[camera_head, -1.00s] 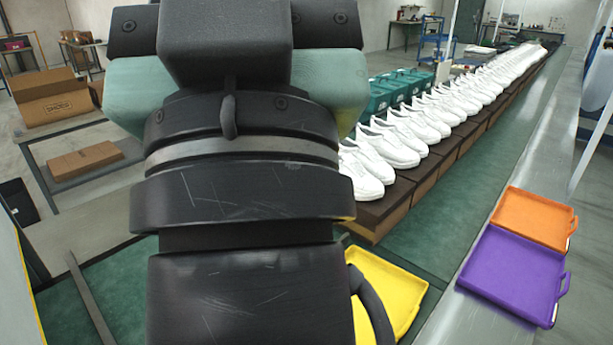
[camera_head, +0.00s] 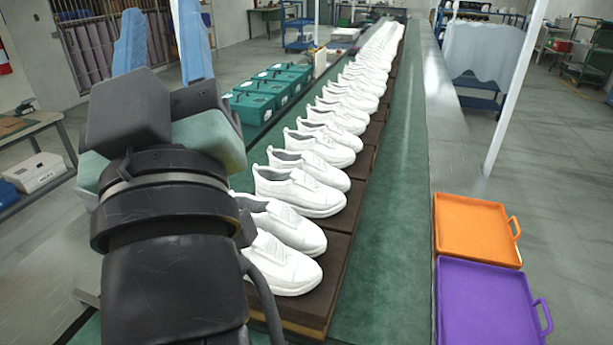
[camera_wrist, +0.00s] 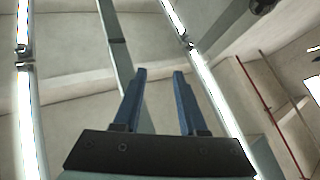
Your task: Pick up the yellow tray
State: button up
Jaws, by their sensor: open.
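The yellow tray is not in view in the head view or the wrist view now. My gripper shows in the wrist view (camera_wrist: 158,75), with its two blue fingers apart and nothing between them. It points up toward the ceiling, with beams and lamps behind it. In the head view my dark arm fills the lower left and may hide part of the belt. No tray is near the fingers.
White shoes (camera_head: 299,190) stand in a long row on brown boxes along the green belt (camera_head: 385,240). Teal boxes (camera_head: 252,106) stand behind. The belt strip right of the shoes is clear.

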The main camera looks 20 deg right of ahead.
jog(key=w+a+f+n+g+p, duration=0.2)
jog(key=f+n+g, duration=0.45)
jog(key=f, duration=0.95)
jog(key=w+a+f+n+g+p, duration=0.25)
jog(key=f+n+g, duration=0.4)
jog(key=f, duration=1.05)
jog(key=s+d+f+n+g+h+p, duration=0.15)
jog(key=s+f+n+g, duration=0.25)
jog(key=s+f+n, duration=0.5)
jog(key=s+d+f+n+g+h, duration=0.15)
jog(key=s+f+n+g, duration=0.35)
jog(key=f, duration=0.8)
jog(key=shift+m+t+y, duration=0.4)
jog(key=shift+t, duration=0.4)
jog(key=f, duration=0.2)
jog(key=d+f, duration=0.1)
jog(key=f, duration=0.3)
jog(key=shift+w+d+f+b, duration=0.25)
jog(key=shift+d+f+b, duration=0.1)
jog(key=shift+d, duration=0.05)
jog(key=shift+d+x, duration=0.15)
jog(key=shift+x, duration=1.35)
jog(key=shift+d+x, duration=0.2)
jog(key=shift+x, duration=1.3)
jog(key=shift+s, duration=0.15)
grip_shut()
